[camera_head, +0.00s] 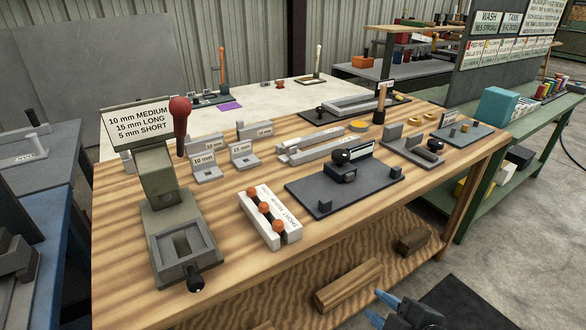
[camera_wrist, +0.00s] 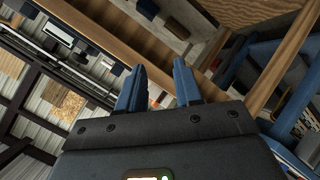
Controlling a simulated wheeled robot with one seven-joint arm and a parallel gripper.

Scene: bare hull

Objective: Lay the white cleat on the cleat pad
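My gripper (camera_head: 381,308) is low at the lower right of the head view, in front of the wooden bench and below its top. In the wrist view its two blue fingers (camera_wrist: 158,88) stand apart with nothing between them. I cannot tell for sure which thing is the white cleat or the cleat pad. Pale pieces on the bench are a long light bar fixture (camera_head: 318,150), small grey brackets with number labels (camera_head: 207,172), and a white block with orange knobs (camera_head: 287,236). A small purple pad (camera_head: 230,105) lies on the pale far surface.
The wooden bench (camera_head: 130,250) carries a grey lever press with a red knob (camera_head: 180,110) and a dark plate (camera_head: 305,200). Loose wood blocks (camera_head: 348,286) lie on its lower shelf. A green bench (camera_head: 480,165) stands right; open floor (camera_head: 500,240) lies between.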

